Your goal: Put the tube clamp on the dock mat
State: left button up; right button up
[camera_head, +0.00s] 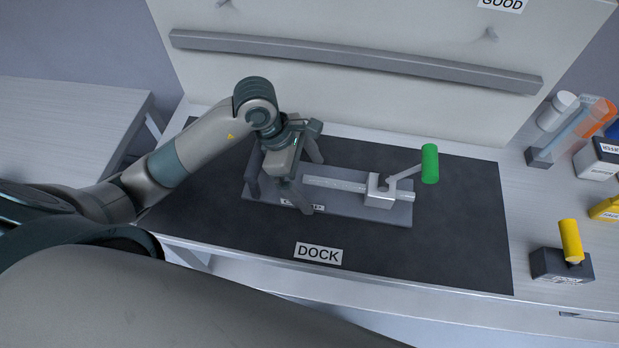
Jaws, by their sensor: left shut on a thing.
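The tube clamp, as I take it, is a long grey plate (345,208) with a metal bar, a silver block (379,192) and a lever with a green handle (430,163). It is over the black dock mat (420,250), within its edges. Whether the plate rests flat on the mat or hangs slightly above is hard to tell. My left gripper (283,192) points down at the plate's left end and is shut on the clamp there. The gripper hides the exact grip and part of the plate's label. My right gripper is not in view.
A DOCK label (318,253) lies at the mat's front. A pale board (400,110) with a grey rail stands behind. At right are a dark block with a yellow handle (570,240), a white box (597,160) and clear tubes. The mat's right side is clear.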

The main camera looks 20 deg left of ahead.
pick_arm(q)
jog(key=shift+f, duration=0.75)
jog(key=o, duration=1.2)
jog(key=b+v, duration=0.3)
jog(key=v, duration=0.9)
